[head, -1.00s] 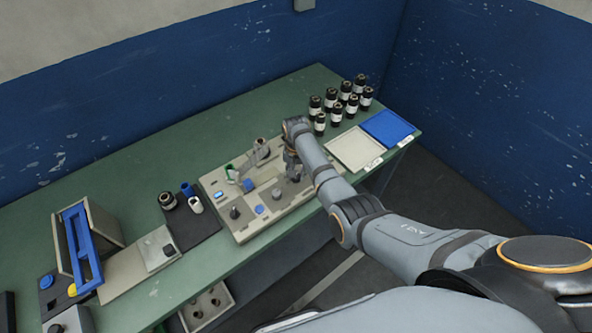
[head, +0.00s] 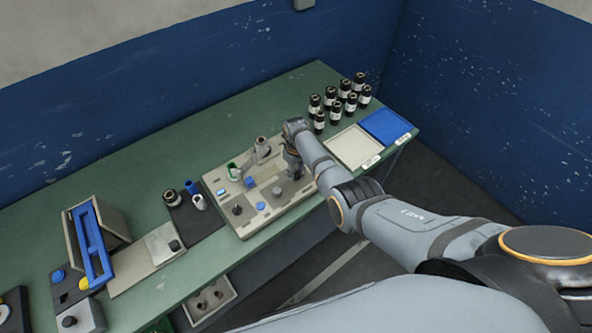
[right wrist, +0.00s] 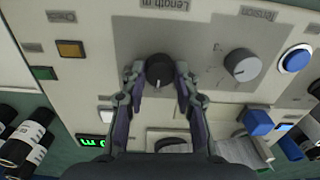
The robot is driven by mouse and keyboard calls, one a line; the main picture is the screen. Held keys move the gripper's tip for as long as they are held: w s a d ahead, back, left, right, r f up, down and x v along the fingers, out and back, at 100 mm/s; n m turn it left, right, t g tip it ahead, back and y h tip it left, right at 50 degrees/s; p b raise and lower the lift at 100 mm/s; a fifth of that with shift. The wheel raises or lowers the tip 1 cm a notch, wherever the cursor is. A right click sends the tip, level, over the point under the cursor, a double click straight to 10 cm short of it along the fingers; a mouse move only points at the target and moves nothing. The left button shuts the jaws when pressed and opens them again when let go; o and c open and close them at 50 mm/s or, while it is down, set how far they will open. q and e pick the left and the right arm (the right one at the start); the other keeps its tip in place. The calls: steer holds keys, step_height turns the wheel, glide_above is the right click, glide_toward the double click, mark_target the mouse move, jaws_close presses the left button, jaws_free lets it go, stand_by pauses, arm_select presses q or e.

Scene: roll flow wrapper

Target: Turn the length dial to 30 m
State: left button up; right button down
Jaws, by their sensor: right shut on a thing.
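The length dial (right wrist: 159,72) is a dark round knob with a pale pointer mark, below the upside-down "Length m" label (right wrist: 165,4) on the pale panel (right wrist: 110,55) in the right wrist view. My right gripper (right wrist: 160,80) is shut on the dial, one finger on each side. A green lit display (right wrist: 92,141) is cut by my gripper's body, and I cannot read its value. In the head view my right gripper (head: 293,177) reaches down onto the wrapper (head: 248,228); it hides the dial there. My left gripper is not in view.
A grey tension dial (right wrist: 241,65) and a blue button (right wrist: 296,58) sit close to my right fingers. Orange (right wrist: 70,48) and green (right wrist: 44,73) buttons are on the other side. Several dark rolls (head: 336,112) stand behind, near a pale tray (head: 352,158) and a blue tray (head: 395,120).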

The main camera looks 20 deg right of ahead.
mark_target(296, 173)
steer(key=shift+n, duration=0.5)
stand_by(0.3)
steer(key=c, duration=1)
jaws_free()
steer(key=shift+r, duration=0.1)
step_height(296, 173, up, 12)
